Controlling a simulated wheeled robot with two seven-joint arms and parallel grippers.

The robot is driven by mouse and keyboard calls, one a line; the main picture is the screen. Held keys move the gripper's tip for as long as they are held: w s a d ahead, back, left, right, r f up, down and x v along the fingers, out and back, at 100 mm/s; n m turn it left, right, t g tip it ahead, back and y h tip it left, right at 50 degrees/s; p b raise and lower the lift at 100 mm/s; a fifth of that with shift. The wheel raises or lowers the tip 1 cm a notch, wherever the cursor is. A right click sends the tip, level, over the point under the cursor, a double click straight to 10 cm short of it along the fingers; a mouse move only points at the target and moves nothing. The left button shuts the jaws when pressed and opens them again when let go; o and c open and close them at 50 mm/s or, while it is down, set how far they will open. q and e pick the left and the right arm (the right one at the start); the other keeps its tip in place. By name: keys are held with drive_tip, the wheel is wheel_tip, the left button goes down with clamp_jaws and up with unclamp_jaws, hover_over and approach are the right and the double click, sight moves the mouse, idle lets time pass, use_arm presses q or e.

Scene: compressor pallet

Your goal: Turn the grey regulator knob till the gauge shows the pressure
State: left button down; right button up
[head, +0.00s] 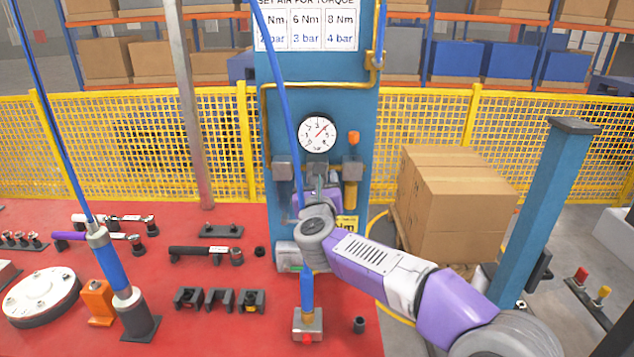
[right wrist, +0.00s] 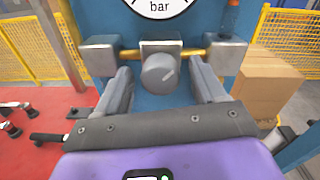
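The grey regulator knob (right wrist: 158,73) faces me below a grey block on the blue column; a light mark on its face slants up to the right. My right gripper (right wrist: 163,84) is open, one finger on each side of the knob, with gaps visible. My left gripper is out of view.
A sign (head: 306,28) on the blue column (head: 350,95) pairs torques with pressures, including 6 Nm with 3 bar and 8 Nm with 4 bar. A blue hose hangs before the column. Cardboard boxes (head: 455,205) stand right; a red table (head: 225,330) with tools lies left.

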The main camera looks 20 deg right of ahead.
drive_tip(key=v, duration=0.7)
drive_tip(key=shift+s, duration=0.3)
drive_tip(key=shift+a, duration=0.1)
